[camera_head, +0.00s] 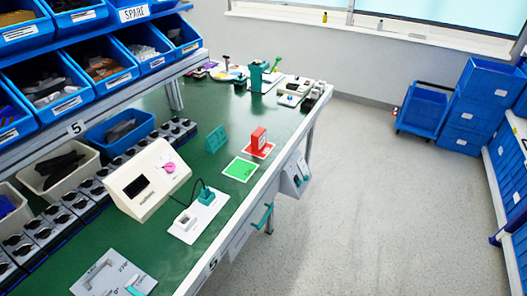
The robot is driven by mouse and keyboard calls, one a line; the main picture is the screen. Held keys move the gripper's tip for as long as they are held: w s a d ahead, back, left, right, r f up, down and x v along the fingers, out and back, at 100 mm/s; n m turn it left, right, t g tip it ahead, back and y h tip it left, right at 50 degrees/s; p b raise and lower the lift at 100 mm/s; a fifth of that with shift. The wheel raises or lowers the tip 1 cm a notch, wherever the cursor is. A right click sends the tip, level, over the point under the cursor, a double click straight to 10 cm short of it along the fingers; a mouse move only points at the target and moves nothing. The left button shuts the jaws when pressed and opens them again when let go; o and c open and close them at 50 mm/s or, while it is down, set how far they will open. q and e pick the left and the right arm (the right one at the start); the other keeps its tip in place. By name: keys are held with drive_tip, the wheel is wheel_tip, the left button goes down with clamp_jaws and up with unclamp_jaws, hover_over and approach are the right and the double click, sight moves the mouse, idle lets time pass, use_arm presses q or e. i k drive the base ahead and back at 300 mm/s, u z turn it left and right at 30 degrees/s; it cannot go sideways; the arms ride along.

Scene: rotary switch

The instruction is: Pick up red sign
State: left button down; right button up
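The red sign (258,140) stands upright on a red-and-white base mat (270,151) near the right edge of the green workbench (160,247). A green flat card (240,169) lies just in front of it, and a teal upright piece (216,139) stands to its left. Neither of my grippers shows in the head view, so nothing is seen touching the sign.
A white device with a pink knob (169,168) and a white plate with a teal block (206,195) stand nearer on the bench. Blue bins (64,77) on a shelf line the left. Stacked blue crates (480,105) stand right. The floor between is clear.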

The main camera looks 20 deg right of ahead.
sight(259, 137)
drive_tip(key=u, duration=0.05)
drive_tip(key=k, duration=0.8)
drive_tip(key=z, duration=1.2)
drive_tip(key=i, duration=1.6)
drive_tip(key=u, duration=0.85)
drive_tip(key=i, duration=1.05)
drive_tip(key=u, duration=1.15)
